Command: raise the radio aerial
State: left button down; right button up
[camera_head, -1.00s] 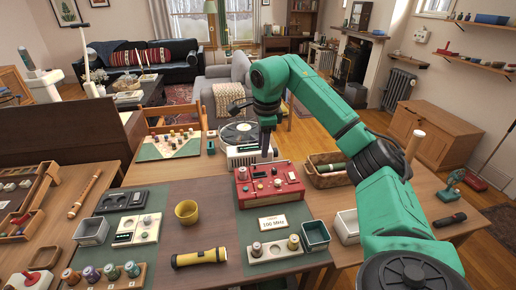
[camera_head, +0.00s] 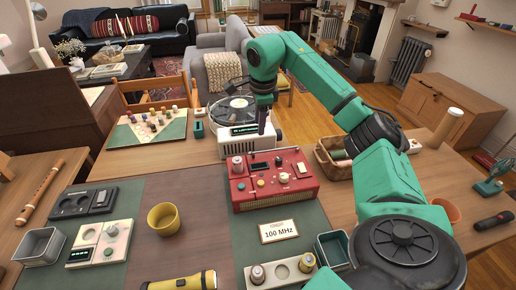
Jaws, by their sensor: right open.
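The red radio (camera_head: 273,183) stands on the table in the middle, with knobs and a dark display on its top face. I cannot make out its aerial. My right gripper (camera_head: 262,117) points down behind the radio's back edge, in front of the white turntable unit. It is open, with nothing visible between its small dark fingers, and looks apart from the radio. My left gripper is not in view. A card reading 100 MHz (camera_head: 278,231) stands in front of the radio.
A yellow cup (camera_head: 163,218), a flashlight (camera_head: 185,283) and a knob tray (camera_head: 281,271) are nearer.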

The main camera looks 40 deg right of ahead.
aim_at(258, 153)
jog(key=f, duration=0.4)
jog(key=w+f, duration=0.1)
jog(key=f, duration=0.3)
jog(key=w+d+f, duration=0.1)
jog(key=f, duration=0.3)
jog(key=shift+p, duration=0.4)
grip_shut()
dwell(0.4)
